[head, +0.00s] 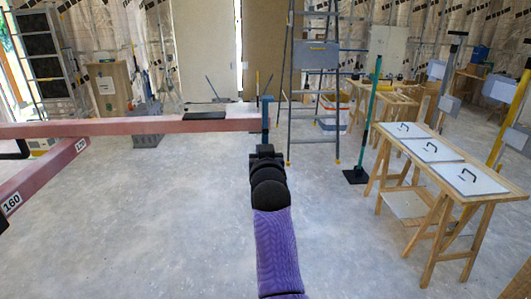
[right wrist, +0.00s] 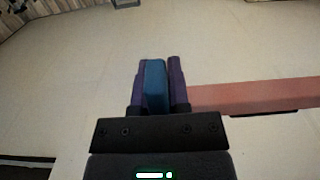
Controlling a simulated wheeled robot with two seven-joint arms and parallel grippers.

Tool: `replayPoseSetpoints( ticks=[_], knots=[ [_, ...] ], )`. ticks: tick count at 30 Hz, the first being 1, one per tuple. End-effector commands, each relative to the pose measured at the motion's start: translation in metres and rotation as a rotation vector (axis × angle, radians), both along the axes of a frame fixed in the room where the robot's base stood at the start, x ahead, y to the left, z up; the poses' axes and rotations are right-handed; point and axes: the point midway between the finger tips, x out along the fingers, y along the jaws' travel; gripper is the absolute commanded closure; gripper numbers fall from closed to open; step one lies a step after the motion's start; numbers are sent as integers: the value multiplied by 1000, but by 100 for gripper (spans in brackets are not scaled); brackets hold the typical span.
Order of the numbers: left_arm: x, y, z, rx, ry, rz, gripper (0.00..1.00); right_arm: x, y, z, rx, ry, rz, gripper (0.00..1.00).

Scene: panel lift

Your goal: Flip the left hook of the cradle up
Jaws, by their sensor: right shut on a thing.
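The cradle's reddish-pink crossbar (head: 120,127) runs across the left half of the head view; it also shows at right in the right wrist view (right wrist: 260,93). A blue hook piece (head: 266,112) stands upright at the crossbar's right end, its top above the bar. My right gripper (head: 266,150), on the purple arm, is at this piece. In the right wrist view, the two purple fingers (right wrist: 159,88) are closed on both sides of the blue hook (right wrist: 156,85). The hook's lower part is hidden. My left gripper is not seen.
A second pink beam (head: 45,175) with number labels slants at the left. A black pad (head: 205,115) lies on the crossbar. A stepladder (head: 315,70) stands behind; a wooden trestle table with white panels (head: 432,150) stands at right.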

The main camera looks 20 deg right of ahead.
Motion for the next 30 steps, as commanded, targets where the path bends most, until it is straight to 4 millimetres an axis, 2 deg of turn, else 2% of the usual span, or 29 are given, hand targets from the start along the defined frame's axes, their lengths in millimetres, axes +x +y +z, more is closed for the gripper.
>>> replayPoseSetpoints(
  ticks=[14,15,20,30],
  knots=[
    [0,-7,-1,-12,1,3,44,0,1,0,17,-3,1,100],
    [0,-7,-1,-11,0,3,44,0,1,0,16,-3,1,77],
    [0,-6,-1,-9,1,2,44,0,1,0,15,-3,1,44],
    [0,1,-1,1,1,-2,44,0,1,0,14,-3,0,44]
  ],
)
